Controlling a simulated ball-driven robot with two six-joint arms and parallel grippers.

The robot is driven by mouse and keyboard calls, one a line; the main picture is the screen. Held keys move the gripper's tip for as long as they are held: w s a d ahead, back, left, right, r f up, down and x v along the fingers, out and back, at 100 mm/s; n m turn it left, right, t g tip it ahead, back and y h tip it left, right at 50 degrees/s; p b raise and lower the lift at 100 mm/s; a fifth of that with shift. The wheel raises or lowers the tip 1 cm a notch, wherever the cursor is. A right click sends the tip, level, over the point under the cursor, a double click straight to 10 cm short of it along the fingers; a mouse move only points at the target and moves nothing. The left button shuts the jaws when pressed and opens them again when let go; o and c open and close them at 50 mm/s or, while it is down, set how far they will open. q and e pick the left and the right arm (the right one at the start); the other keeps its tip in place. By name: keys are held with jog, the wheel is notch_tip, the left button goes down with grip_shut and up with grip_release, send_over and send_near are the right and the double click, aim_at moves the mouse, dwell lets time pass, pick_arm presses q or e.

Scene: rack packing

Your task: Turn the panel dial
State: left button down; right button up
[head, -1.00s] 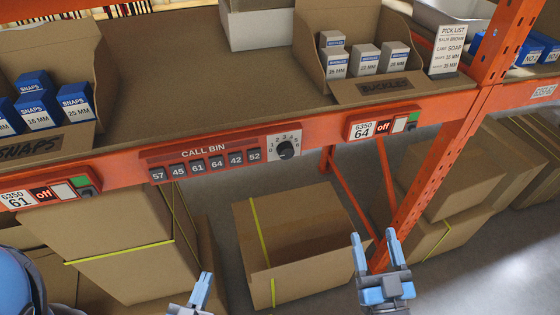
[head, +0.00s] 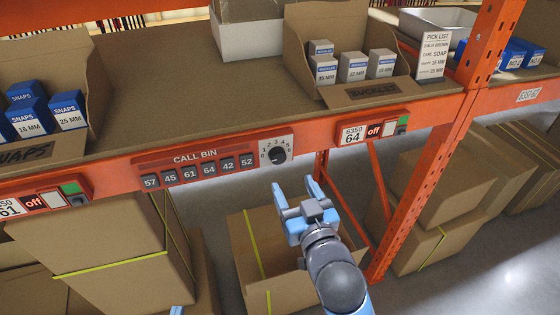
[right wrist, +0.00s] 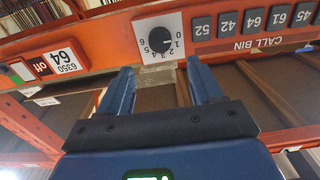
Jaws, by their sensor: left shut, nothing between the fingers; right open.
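The black panel dial (head: 277,155) sits on a light square plate numbered around it, at the right end of the red CALL BIN panel (head: 195,156). The dial also shows in the right wrist view (right wrist: 160,40), upside down; its exact setting is too small to tell. My right gripper (head: 295,188) is open and empty, just below the dial and apart from it. In the right wrist view its fingers (right wrist: 160,85) point toward the plate with the dial beyond the gap. Only a tip of my left gripper (head: 176,311) shows at the bottom edge, away from the panel.
The panel hangs on the orange shelf beam (head: 330,135). A label unit reading 64 (head: 352,138) is right of the dial. Open boxes of small cartons stand on the shelf. A large cardboard box (head: 245,290) and an orange upright (head: 430,180) are below and right.

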aim_at(279, 158)
jog(key=p+x, duration=0.2)
jog(key=x, duration=0.5)
jog(key=shift+w+a, duration=0.1)
jog(key=shift+w, duration=0.2)
jog(key=shift+p+x, duration=0.35)
jog(key=shift+x, duration=0.4)
jog(key=c, duration=1)
jog(key=shift+c, duration=0.2)
